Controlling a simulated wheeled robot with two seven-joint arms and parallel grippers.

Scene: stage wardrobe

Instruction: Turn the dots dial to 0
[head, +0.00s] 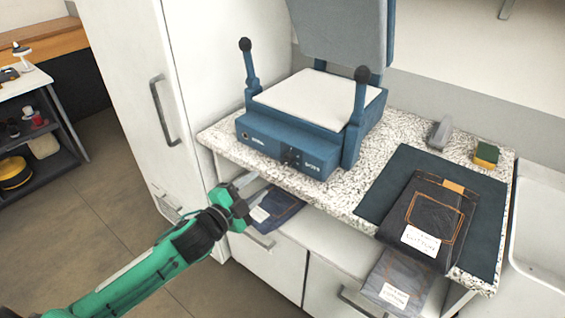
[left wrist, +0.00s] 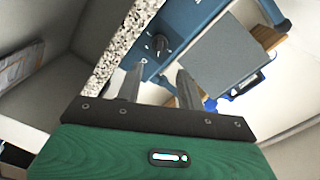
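The blue press (head: 300,110) stands on the speckled counter, with its lid raised and a white pad on its bed. A dark dial (head: 291,157) sits on its front panel beside a small white label that looks like "DOTS". The dial also shows in the left wrist view (left wrist: 157,46), just beyond the fingertips; its setting is too small to read. My left gripper (head: 253,183) is in front of and below the panel, at the counter's front edge, apart from the dial. In the left wrist view its two fingers (left wrist: 163,68) are spread with nothing between them. My right gripper is not in view.
Two upright levers with dark knobs (head: 245,45) flank the press. A dark mat (head: 385,170) with a folded dark garment (head: 430,205) lies to the right. A grey block (head: 439,134) and a green-yellow sponge (head: 486,154) stand behind. Another folded garment (head: 275,207) lies below the counter near my gripper.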

